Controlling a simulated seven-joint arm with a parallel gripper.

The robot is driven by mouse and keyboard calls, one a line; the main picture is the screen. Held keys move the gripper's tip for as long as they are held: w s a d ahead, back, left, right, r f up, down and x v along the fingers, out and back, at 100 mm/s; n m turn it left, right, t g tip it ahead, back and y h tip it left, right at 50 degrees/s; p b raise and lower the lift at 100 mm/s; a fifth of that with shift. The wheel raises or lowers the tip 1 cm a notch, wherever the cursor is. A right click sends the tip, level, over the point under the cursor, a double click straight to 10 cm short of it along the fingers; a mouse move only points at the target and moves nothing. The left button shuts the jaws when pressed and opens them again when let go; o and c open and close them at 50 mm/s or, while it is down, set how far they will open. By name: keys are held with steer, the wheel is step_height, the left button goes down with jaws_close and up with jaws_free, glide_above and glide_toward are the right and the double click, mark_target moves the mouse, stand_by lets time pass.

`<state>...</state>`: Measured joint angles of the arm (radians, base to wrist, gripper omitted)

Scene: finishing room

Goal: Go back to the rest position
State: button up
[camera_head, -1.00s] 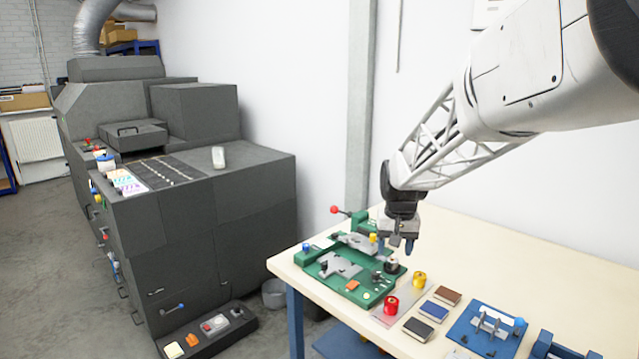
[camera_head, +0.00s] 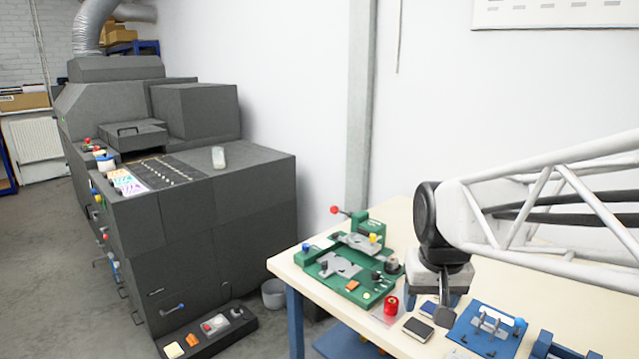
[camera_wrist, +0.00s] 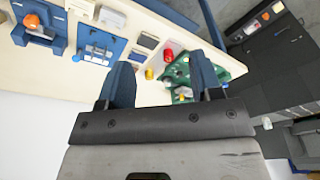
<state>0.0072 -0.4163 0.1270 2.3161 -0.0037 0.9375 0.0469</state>
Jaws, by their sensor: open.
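In the head view my gripper and arm hide part of the table and some of the books.
A green fixture (camera_head: 345,270) stands at the table's left end. Near it are a red spool (camera_head: 391,305), a dark book (camera_head: 418,329) and a blue fixture (camera_head: 487,330). A large dark grey machine (camera_head: 215,210) stands to the left, across a gap of floor.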

steer(key=s+f, duration=0.2)
steer(key=s, duration=1.1)
steer(key=shift+f+t, duration=0.3)
steer(key=shift+f, duration=0.05)
steer(key=shift+s, duration=0.1)
stand_by(0.3)
